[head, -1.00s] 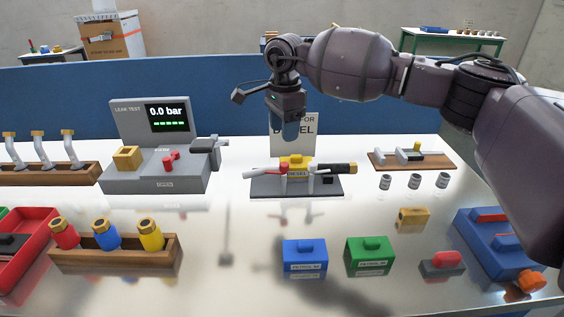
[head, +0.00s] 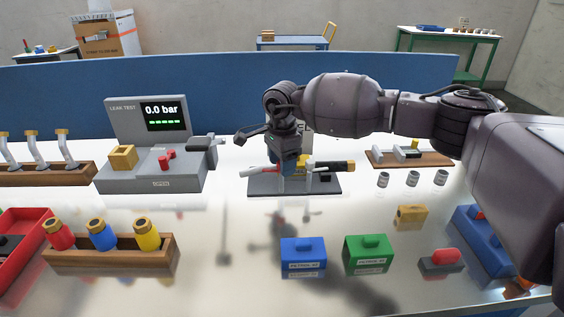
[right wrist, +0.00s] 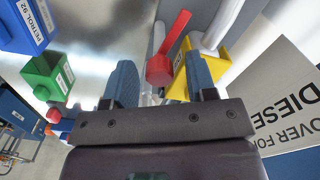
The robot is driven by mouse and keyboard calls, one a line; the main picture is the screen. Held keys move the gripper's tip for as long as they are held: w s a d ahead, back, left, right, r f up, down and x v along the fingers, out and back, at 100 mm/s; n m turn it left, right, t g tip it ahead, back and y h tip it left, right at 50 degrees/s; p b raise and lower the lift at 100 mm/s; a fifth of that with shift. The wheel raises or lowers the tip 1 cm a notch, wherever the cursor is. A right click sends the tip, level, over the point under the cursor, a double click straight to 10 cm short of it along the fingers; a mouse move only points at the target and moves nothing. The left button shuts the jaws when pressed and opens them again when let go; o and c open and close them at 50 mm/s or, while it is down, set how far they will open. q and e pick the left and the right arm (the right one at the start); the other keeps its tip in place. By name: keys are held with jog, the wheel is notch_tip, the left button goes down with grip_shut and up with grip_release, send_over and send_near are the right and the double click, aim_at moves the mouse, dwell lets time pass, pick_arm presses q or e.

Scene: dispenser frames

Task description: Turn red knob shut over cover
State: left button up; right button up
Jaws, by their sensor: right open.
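The red knob (head: 272,169) is on the pipe of the grey stand in the middle of the table, partly hidden by my right gripper (head: 288,162). In the right wrist view the red knob (right wrist: 160,69), with its slanted handle, lies between and just beyond the blue fingertips of my right gripper (right wrist: 160,80). The gripper is open, with nothing clamped. The yellow cover (right wrist: 208,62) sits on the pipe beside the knob, close to one finger. In the head view the yellow cover (head: 306,160) is partly hidden. My left gripper is not in view.
A sign (right wrist: 285,105) reading "cover for diesel" stands behind the stand (head: 325,190). A leak tester (head: 150,180) showing 0.0 bar is to the left. Blue (head: 303,252) and green (head: 368,248) covers lie in front. The table between is clear.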

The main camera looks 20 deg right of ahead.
jog(key=shift+c, duration=0.4)
jog(key=c, duration=0.8)
jog(key=shift+c, duration=0.2)
